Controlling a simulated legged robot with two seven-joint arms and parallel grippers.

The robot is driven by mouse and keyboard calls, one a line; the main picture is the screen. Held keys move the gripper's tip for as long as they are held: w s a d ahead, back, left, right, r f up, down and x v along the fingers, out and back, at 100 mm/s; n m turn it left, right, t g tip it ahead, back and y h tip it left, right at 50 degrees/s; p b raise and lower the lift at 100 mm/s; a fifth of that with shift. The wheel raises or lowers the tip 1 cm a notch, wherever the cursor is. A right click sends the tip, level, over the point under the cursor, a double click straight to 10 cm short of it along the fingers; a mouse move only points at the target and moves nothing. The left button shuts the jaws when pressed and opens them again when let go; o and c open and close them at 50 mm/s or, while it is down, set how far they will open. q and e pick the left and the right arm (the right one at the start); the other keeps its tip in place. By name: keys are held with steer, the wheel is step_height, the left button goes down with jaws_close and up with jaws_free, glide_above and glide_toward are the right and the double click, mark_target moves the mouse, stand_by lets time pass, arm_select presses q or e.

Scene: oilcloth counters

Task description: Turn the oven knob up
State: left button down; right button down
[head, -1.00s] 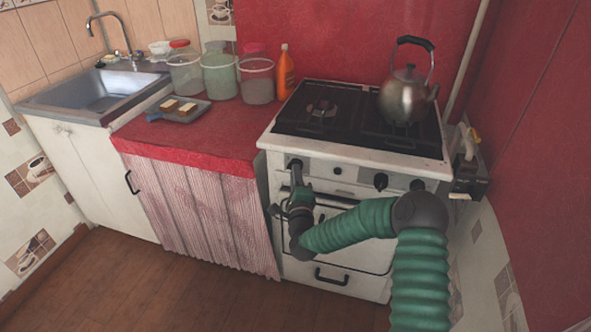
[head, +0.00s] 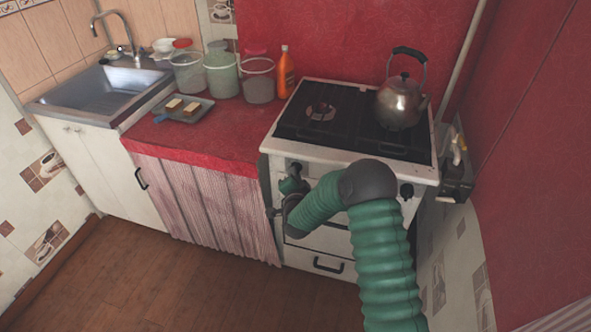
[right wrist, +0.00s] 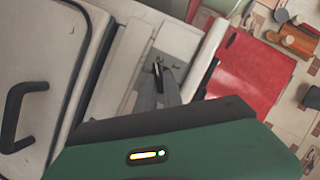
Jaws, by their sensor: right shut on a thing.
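The white oven (head: 335,160) stands at the right of the head view, with its knobs along the front panel. My right gripper (head: 294,170) is at the leftmost knob, at the panel's left end. In the right wrist view its grey fingers (right wrist: 159,78) are closed around a small dark knob (right wrist: 158,67) on the white panel. Most of this knob is hidden by the fingers. Another dark knob (head: 406,190) shows at the right end of the panel; my green arm hides the middle. My left gripper is not in view.
A metal kettle (head: 400,102) stands on the black stove top. The red counter (head: 224,135) to the left holds a tray (head: 184,110), several jars and an orange bottle (head: 286,74). The oven door handle (right wrist: 18,110) shows in the right wrist view. The floor in front is clear.

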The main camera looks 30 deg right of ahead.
steer(key=shift+w+a+f+n+g+h+p, duration=0.15)
steer(key=shift+n+g+h+p, duration=0.2)
steer(key=shift+n+g+p, duration=0.65)
steer(key=shift+s+a+n+g+h+p, duration=0.1)
steer(key=shift+a+n+g+h+p, duration=0.2)
steer(key=shift+n+p, duration=1.35)
steer(key=shift+w+a+f+n+g+h+p, duration=0.1)
steer(key=shift+n+g+h+p, duration=0.25)
steer(key=shift+n+g+p, duration=0.9)
steer(key=shift+d+t+p, duration=0.1)
steer(key=shift+t+p, duration=0.25)
steer(key=shift+p, duration=0.05)
steer(key=c, duration=1.7)
jaws_free()
steer(key=shift+o, duration=1.1)
steer(key=shift+w+r, duration=0.1)
steer(key=shift+d, duration=0.1)
steer(key=shift+r, duration=0.15)
